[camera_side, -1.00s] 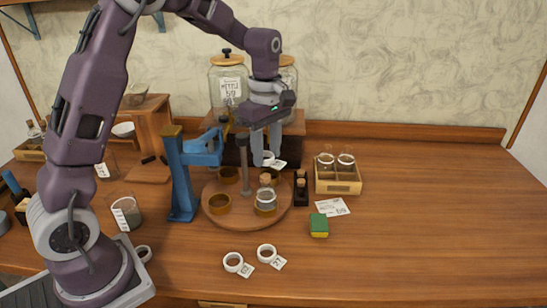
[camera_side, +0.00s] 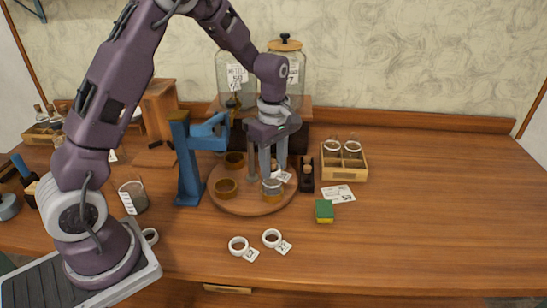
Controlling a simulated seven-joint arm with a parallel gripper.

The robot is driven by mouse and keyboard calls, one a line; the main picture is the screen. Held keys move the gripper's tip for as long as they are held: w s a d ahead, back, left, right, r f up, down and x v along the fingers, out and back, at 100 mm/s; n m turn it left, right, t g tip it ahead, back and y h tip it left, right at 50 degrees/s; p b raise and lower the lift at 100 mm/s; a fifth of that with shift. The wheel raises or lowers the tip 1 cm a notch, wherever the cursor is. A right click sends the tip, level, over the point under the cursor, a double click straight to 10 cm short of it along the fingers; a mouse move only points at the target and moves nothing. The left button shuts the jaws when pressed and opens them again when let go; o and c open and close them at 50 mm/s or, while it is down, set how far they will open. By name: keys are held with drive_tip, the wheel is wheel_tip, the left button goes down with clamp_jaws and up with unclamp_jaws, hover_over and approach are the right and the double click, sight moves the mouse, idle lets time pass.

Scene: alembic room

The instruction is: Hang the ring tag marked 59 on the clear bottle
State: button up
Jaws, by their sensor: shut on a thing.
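My gripper (camera_side: 274,172) points straight down over the front right of the round wooden turntable (camera_side: 240,207). It is shut on a white ring tag, whose paper label (camera_side: 285,177) sticks out to the right. The number on the label is too small to read. The clear bottle (camera_side: 272,191) stands upright in a brown holder directly below the fingers. The ring is at the level of the bottle's top, but the fingers hide much of it, so I cannot tell whether it is around the neck.
Two more ring tags (camera_side: 238,245) (camera_side: 272,237) lie on the table in front. A green and yellow sponge (camera_side: 324,211), a paper card (camera_side: 338,194) and a wooden crate with bottles (camera_side: 344,163) are to the right. A blue stand (camera_side: 187,165) rises left of the turntable. The right side of the table is clear.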

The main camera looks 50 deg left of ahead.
drive_tip(key=shift+f, duration=0.1)
idle(0.3)
drive_tip(key=o, duration=1.7)
drive_tip(key=shift+r, duration=4.55)
